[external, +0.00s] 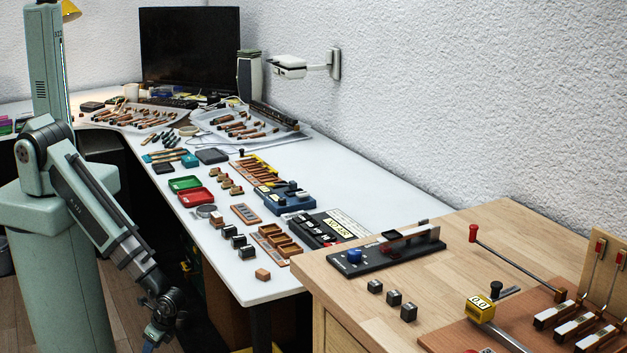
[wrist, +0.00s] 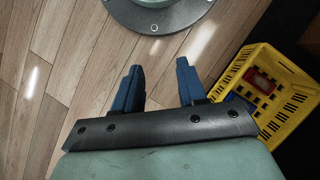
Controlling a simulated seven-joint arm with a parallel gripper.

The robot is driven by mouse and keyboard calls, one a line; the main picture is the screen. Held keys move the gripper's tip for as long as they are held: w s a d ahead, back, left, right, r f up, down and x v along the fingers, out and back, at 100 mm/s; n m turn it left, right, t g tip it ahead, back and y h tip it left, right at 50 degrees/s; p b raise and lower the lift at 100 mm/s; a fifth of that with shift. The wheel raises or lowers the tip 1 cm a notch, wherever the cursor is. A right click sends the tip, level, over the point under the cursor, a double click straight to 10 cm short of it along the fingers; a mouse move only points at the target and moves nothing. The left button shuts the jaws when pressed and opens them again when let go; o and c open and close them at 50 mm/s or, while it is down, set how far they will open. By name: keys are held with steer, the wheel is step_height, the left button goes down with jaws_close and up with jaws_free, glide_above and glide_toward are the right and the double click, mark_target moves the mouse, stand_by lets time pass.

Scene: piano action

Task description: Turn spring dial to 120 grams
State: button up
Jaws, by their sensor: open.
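A black board (external: 400,252) with a round blue knob (external: 354,256) at its left end lies on the wooden bench; the knob may be the spring dial, but I cannot read any gram marks on it. A black device with a pale readout (external: 338,226) stands on the white table just beyond; its digits are too small to read surely. My gripper (external: 158,338) hangs low at the left, off the table's front edge and far from the knob. In the wrist view my gripper (wrist: 158,70) is open and empty, its two blue fingers apart above the floor.
Small dark blocks (external: 392,298) sit in front of the board. Trays and tools crowd the white table (external: 262,287). A yellow crate (wrist: 262,75) stands on the floor.

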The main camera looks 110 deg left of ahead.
steer(key=shift+o, duration=1.4)
steer(key=w+d+t, duration=0.1)
steer(key=w+d, duration=0.3)
steer(key=w, duration=0.4)
steer(key=w+d+m+t, duration=0.1)
steer(key=w+d, duration=0.3)
steer(key=w, duration=0.4)
steer(key=shift+w+r, duration=0.4)
steer(key=shift+r, duration=0.05)
steer(key=w+d+r+m+t+h, duration=0.15)
steer(key=w+d+r, duration=0.35)
steer(key=w+d, duration=0.75)
steer(key=w+d+r+m+t+h, duration=0.2)
steer(key=w+d+r+m+t, duration=0.1)
steer(key=w+d+r, duration=1.95)
step_height(320, 180, up, 34)
steer(key=n+g+y, duration=0.1)
steer(key=n+y, duration=0.3)
steer(key=n, duration=0.4)
glide_above(354, 250)
steer(key=shift+h, duration=0.25)
step_height(354, 250, down, 14)
steer(key=shift+r, duration=0.2)
